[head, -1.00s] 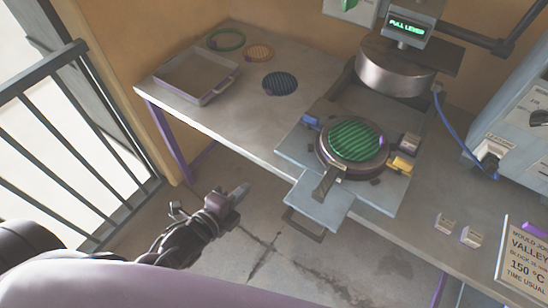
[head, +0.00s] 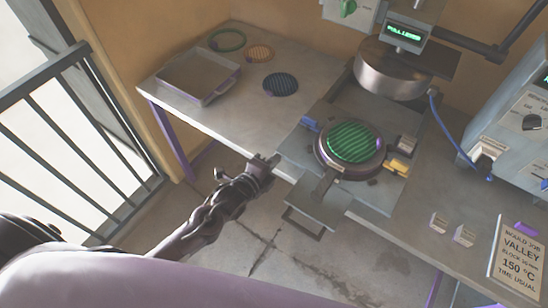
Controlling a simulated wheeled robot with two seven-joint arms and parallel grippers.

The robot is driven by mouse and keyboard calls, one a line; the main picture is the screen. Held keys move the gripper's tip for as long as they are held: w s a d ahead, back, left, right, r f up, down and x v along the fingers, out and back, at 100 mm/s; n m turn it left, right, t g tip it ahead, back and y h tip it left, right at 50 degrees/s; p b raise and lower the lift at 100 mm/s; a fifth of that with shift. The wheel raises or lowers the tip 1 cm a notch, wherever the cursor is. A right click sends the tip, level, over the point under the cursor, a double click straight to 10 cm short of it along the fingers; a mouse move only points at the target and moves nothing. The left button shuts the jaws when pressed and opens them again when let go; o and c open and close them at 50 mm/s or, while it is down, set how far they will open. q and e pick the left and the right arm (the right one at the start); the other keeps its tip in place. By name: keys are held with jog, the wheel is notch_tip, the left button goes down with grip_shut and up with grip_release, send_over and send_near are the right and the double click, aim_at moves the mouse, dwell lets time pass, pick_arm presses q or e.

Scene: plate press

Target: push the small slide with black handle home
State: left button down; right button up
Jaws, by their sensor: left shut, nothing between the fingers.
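The small slide (head: 330,205) is a grey plate that sticks out past the table's front edge below the press. Its black loop handle (head: 303,222) hangs out over the floor. A round dark mould (head: 350,172) with a green ribbed disc (head: 354,142) sits on the press bed behind it, and its dark grip points toward the front edge. My left gripper (head: 270,160) is shut and empty at the table's front edge, left of the slide and apart from the handle. My right gripper is out of view.
The round press head (head: 392,70) hangs above and behind the mould. A blue block (head: 310,125) and a yellow block (head: 397,167) flank the mould. A tray (head: 200,78) and several discs lie at the back left. A sign (head: 518,262) stands at right.

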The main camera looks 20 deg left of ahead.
pick_arm(q)
jog(key=shift+w, duration=0.2)
jog(key=b, duration=0.6)
send_near(302, 127)
jog(key=x, duration=0.7)
jog(key=shift+w+d+f, duration=0.15)
jog(key=shift+d+f, duration=0.05)
jog(key=shift+f, duration=0.1)
jog(key=shift+w+d+r, duration=0.1)
jog(key=shift+w+r, duration=0.05)
jog(key=shift+w, duration=0.15)
jog(key=shift+s, duration=0.1)
